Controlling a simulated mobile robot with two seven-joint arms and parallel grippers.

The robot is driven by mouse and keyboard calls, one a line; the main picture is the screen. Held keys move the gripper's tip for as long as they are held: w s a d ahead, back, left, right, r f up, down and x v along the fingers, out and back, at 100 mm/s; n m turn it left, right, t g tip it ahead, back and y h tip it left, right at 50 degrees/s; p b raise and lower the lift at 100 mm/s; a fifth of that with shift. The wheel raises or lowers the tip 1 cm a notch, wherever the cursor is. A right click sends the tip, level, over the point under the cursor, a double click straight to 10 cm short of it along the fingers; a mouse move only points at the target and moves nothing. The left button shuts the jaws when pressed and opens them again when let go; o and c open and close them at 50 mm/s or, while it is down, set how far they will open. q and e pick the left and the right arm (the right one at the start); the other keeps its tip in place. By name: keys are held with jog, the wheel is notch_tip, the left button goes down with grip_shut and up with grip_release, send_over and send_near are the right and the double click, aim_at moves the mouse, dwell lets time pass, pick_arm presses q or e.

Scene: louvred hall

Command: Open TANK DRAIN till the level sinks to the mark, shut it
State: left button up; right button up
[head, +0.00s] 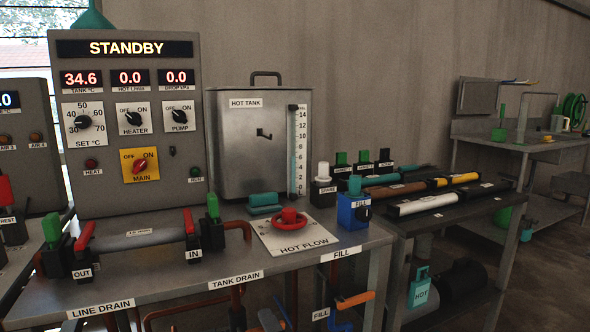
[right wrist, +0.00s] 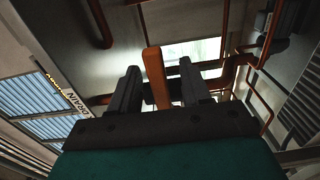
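The TANK DRAIN label (head: 236,281) is on the bench's front edge in the head view, with copper pipes below it. In the right wrist view an orange lever (right wrist: 157,72) stands between the two dark fingers of my right gripper (right wrist: 160,90), with a gap on each side. The gripper is open around it. A label ending in DRAIN (right wrist: 77,103) shows at the left there. The hot tank (head: 250,140) has a level gauge (head: 297,150) on its right, scaled 0 to 14; the exact level is too small to read. My left gripper is not in view.
The bench carries a control panel (head: 125,120) reading STANDBY, a red HOT FLOW wheel (head: 289,220) and a blue FILL box (head: 353,211). An orange FILL lever (head: 355,300) is below the front edge. Copper pipes (right wrist: 265,100) crowd the underside near my right gripper.

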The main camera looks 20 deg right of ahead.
jog(key=shift+o, duration=0.4)
jog(key=shift+d+r, duration=0.1)
jog(key=s, duration=0.7)
jog(key=shift+d, duration=0.2)
